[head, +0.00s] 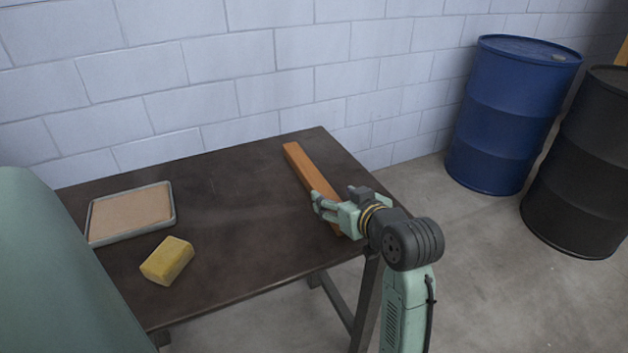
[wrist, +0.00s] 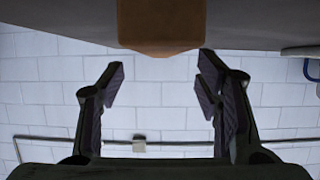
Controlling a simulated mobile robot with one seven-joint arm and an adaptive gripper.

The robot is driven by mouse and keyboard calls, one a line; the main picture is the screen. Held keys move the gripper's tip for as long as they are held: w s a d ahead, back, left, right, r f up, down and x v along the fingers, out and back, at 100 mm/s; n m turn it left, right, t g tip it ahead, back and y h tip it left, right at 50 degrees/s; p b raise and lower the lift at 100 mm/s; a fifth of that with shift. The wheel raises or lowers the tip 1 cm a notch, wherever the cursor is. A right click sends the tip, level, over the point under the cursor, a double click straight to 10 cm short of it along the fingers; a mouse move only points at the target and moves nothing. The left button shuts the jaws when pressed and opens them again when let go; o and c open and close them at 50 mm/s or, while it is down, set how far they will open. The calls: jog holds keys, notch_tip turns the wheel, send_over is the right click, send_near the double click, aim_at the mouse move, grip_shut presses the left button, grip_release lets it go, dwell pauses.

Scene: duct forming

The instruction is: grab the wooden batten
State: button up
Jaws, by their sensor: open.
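The wooden batten (head: 309,173) is a long orange-brown bar lying near the right end of the dark table (head: 230,215). Its near part is partly hidden by my gripper in the head view. My gripper (head: 320,205) is over or beside the near part of the batten; the head view does not show which. In the wrist view the end of the batten (wrist: 161,25) shows at the top middle, beyond the fingertips. My gripper's fingers (wrist: 158,78) are spread apart with nothing between them.
A shallow tray (head: 130,212) with a tan surface and a yellow sponge (head: 167,261) lie on the table's left half. A block wall (head: 250,85) stands behind. A blue drum (head: 508,115) and a black drum (head: 585,165) stand on the floor at right. The table's middle is clear.

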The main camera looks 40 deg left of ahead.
aim_at(327, 194)
jog(key=p+x, duration=0.1)
jog(key=x, duration=0.3)
jog(key=shift+a+f, duration=0.15)
jog(key=shift+f, duration=0.15)
jog(key=shift+c, duration=0.2)
grip_shut()
